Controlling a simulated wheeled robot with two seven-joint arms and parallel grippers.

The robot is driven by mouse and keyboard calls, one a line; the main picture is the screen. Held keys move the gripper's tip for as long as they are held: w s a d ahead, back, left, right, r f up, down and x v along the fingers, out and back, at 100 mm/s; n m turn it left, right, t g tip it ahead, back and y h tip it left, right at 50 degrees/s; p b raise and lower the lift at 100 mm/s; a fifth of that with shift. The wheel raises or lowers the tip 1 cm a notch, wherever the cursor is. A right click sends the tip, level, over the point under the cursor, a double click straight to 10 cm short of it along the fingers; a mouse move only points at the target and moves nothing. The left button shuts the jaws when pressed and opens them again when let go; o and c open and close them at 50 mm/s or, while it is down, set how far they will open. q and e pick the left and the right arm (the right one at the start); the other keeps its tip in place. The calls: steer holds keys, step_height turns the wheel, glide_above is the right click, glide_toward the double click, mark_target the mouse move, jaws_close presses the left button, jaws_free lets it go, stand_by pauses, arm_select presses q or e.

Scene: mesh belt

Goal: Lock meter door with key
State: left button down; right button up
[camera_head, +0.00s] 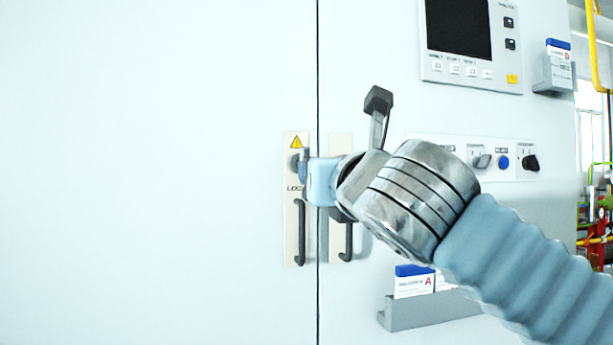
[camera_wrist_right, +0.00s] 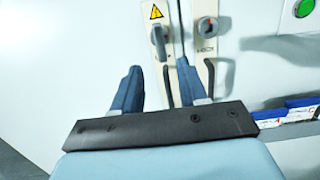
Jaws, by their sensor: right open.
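The meter door (camera_head: 160,170) is a large white cabinet panel that looks flush with the panel to its right. At its right edge, a cream plate (camera_head: 290,225) carries a yellow warning triangle, a grey key or knob (camera_wrist_right: 158,40), a "LOCK" label and a dark handle (camera_head: 300,235). My right gripper (camera_head: 304,168) is close in front of this plate and partly hides the lock. In the right wrist view my right gripper (camera_wrist_right: 158,72) is open, with its blue fingers apart and the grey key or knob ahead between them. Contact cannot be told. My left gripper is out of view.
A second cream plate (camera_wrist_right: 204,30) with a round lock and a handle is just right of the door seam. Further right are a screen panel (camera_head: 470,75), a row of switches (camera_head: 490,160) and a grey card tray (camera_head: 425,312) on the cabinet.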

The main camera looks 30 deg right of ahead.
steer(key=shift+p+x, duration=1.5)
steer(key=shift+x, duration=3.45)
jaws_close()
